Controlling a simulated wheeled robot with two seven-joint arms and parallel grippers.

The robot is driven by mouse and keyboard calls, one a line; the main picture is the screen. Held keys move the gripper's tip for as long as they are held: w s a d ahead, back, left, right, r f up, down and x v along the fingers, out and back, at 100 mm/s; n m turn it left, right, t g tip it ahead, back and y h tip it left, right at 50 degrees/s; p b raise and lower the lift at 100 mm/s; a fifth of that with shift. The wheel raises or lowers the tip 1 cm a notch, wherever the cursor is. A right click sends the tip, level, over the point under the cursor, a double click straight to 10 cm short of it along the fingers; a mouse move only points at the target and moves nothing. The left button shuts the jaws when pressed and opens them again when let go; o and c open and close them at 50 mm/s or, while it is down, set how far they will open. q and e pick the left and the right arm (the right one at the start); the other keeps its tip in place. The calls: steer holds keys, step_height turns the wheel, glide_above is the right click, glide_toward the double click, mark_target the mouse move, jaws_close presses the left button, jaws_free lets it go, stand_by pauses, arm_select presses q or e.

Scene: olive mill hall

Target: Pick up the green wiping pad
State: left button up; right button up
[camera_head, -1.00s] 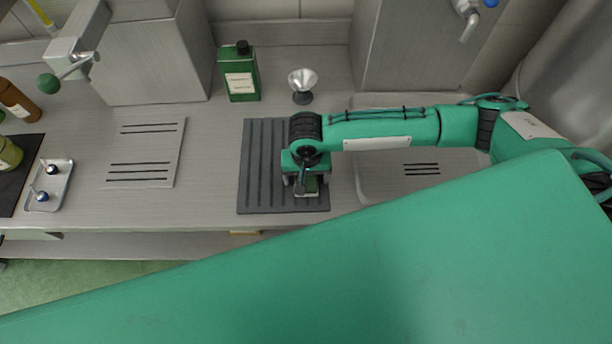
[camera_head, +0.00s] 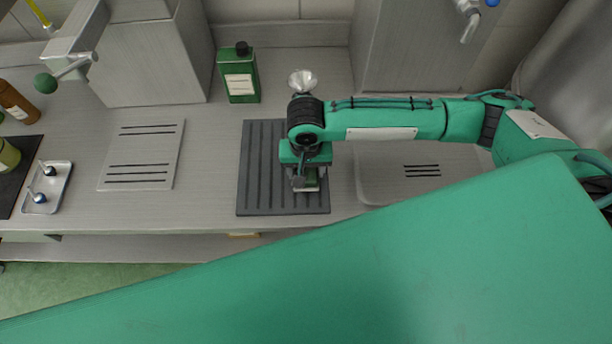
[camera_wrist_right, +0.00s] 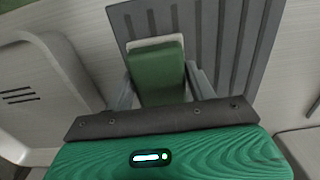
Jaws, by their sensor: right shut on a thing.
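The green wiping pad (camera_wrist_right: 158,75) has a pale layer along one edge and sits between the two fingers of my right gripper (camera_wrist_right: 162,92) in the right wrist view. The gripper is shut on it. In the head view my right gripper (camera_head: 307,184) is over the dark ribbed mat (camera_head: 262,180), and only a small part of the pad (camera_head: 311,178) shows under it. I cannot tell clearly how high the pad is above the mat. My left gripper is not in view.
A green bottle (camera_head: 240,75) and a metal funnel-like cup (camera_head: 302,80) stand behind the mat. A slotted plate (camera_head: 143,155) and a small tray (camera_head: 48,188) with round-knobbed items lie to the left. A shallow slotted basin (camera_head: 400,185) is on the right. A steel housing rises behind.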

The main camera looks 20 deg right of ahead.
step_height(320, 180, up, 16)
steer(key=b, duration=0.2)
steer(key=shift+f, duration=0.2)
